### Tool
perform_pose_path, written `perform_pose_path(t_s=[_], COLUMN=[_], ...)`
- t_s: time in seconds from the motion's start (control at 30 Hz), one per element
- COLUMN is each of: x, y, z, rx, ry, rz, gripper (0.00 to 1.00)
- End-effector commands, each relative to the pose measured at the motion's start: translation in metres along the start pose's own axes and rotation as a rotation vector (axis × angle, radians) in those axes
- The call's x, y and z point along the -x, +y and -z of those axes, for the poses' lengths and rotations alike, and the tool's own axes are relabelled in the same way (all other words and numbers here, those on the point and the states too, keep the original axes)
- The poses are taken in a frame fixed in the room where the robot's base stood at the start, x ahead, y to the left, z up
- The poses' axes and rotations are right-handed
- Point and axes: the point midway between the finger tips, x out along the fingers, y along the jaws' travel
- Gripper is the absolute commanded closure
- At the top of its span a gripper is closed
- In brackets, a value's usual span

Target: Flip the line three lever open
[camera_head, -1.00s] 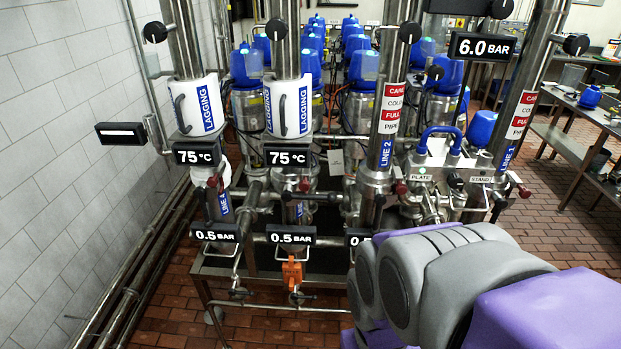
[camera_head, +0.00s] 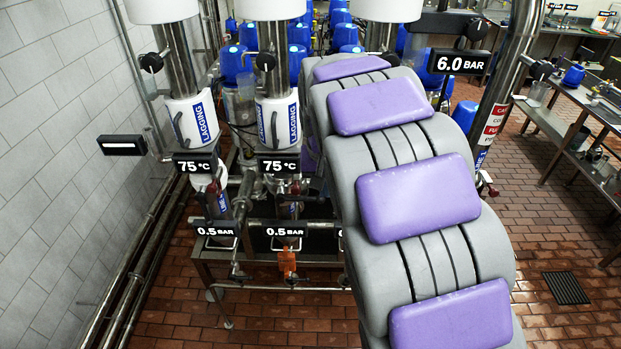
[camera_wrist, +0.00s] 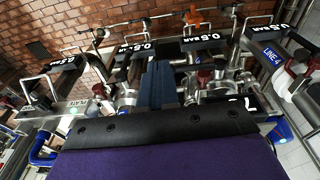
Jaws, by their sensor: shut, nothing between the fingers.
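The second column from the left in the head view carries a LAGGING jacket (camera_head: 278,123), a 75 °C sign (camera_head: 279,165) and a 0.5 BAR sign (camera_head: 284,231). I take it as line three; its line number is unreadable. An orange fitting (camera_head: 287,262) hangs below that sign and shows at the top of the wrist view (camera_wrist: 193,15). A dark red knob (camera_wrist: 205,76) shows there near the pipework. I cannot tell which part is the lever. My gripper (camera_wrist: 158,85) is shut and empty, beside this pipework in the wrist view. My arm hides it in the head view.
The LINE 4 label (camera_wrist: 272,55) is at the right of the wrist view. The PLATE block (camera_wrist: 85,108) is at the left. A white tiled wall (camera_head: 60,140) bounds the left. A bench (camera_head: 560,130) stands at the right.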

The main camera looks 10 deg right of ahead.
Motion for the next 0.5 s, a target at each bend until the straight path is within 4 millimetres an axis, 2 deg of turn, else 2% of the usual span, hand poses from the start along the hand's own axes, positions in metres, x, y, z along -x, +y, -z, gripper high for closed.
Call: perform_pose_path(t_s=[0.1, 0.23, 0.4, 0.5], x=[0.011, 0.015, 0.015, 0.016], y=[-0.009, -0.019, -0.028, -0.030], z=[0.036, 0.066, 0.088, 0.095], rx=[-0.009, -0.014, -0.017, -0.017], ry=[0.026, 0.052, 0.071, 0.079], rz=[0.006, 0.016, 0.024, 0.028], gripper=[1.00, 1.00, 1.00, 1.00])
